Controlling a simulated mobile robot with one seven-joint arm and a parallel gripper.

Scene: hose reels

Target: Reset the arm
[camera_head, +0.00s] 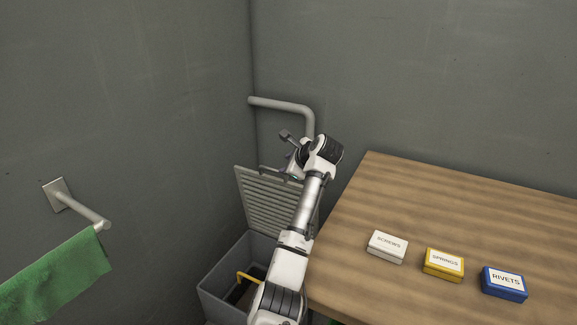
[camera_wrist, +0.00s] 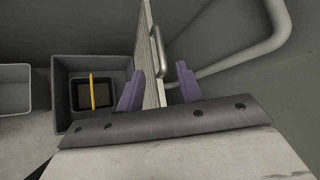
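My arm reaches from the bottom of the head view toward the corner. My gripper (camera_head: 290,163) is small and partly hidden there by the wrist. In the wrist view my gripper's (camera_wrist: 159,88) two purple fingers stand wide apart with nothing clamped between them. A slatted grey lid (camera_head: 262,200) stands raised behind the arm. In the wrist view the lid (camera_wrist: 150,75), seen nearly edge-on with a bar handle (camera_wrist: 157,50), shows in the gap between the fingers. I cannot tell how far it is from the fingertips.
A grey bin (camera_head: 213,297) below the lid holds a dark item with a yellow handle (camera_head: 249,277). A grey pipe (camera_head: 285,104) bends along the wall. A wooden table (camera_head: 400,190) carries screws (camera_head: 387,247), springs (camera_head: 443,265) and rivets (camera_head: 504,284) boxes. A green towel (camera_head: 55,275) hangs left.

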